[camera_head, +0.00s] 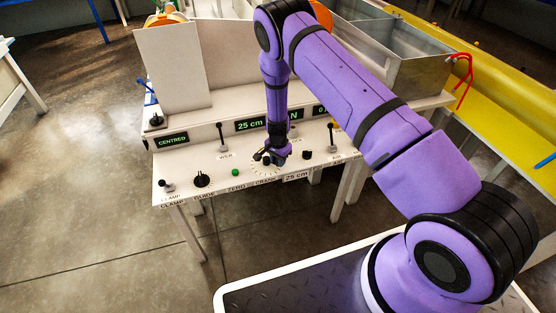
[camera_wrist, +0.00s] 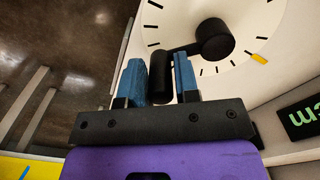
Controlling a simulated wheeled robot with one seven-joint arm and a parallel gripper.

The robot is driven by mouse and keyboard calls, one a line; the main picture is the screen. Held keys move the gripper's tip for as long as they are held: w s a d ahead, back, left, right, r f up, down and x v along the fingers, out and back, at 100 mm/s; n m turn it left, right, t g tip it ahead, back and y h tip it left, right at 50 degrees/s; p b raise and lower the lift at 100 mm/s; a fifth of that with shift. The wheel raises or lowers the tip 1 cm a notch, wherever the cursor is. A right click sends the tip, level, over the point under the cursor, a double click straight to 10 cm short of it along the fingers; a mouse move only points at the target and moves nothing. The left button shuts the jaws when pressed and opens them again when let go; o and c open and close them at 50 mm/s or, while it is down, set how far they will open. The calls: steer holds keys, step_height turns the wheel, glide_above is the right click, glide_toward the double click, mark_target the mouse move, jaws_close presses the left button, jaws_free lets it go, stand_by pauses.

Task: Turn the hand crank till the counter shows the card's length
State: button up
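My gripper (camera_head: 268,157) is at the white crank dial on the front panel. In the wrist view its two blue fingers (camera_wrist: 160,78) stand on either side of the black crank handle (camera_wrist: 160,76) and appear closed on it. The crank's round black hub (camera_wrist: 214,40) and arm sit on the white dial (camera_wrist: 262,25), which has black ticks and one yellow mark (camera_wrist: 258,58). A lit green display (camera_head: 248,125) reads 25 cm. A white card (camera_head: 296,177) at the panel's front edge also reads 25 cm. My arm partly hides another display ending in N.
A display reading CENTRED (camera_head: 173,140), a black guide knob (camera_head: 203,179), a clamp lever (camera_head: 167,186) and a green zero button (camera_head: 235,172) are left of the crank. Upright levers (camera_head: 221,138) (camera_head: 331,138) stand on either side. A metal bath (camera_head: 425,65) is behind right.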

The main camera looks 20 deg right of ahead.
steer(key=shift+o, duration=1.4)
step_height(320, 180, up, 11)
steer(key=shift+f, duration=0.1)
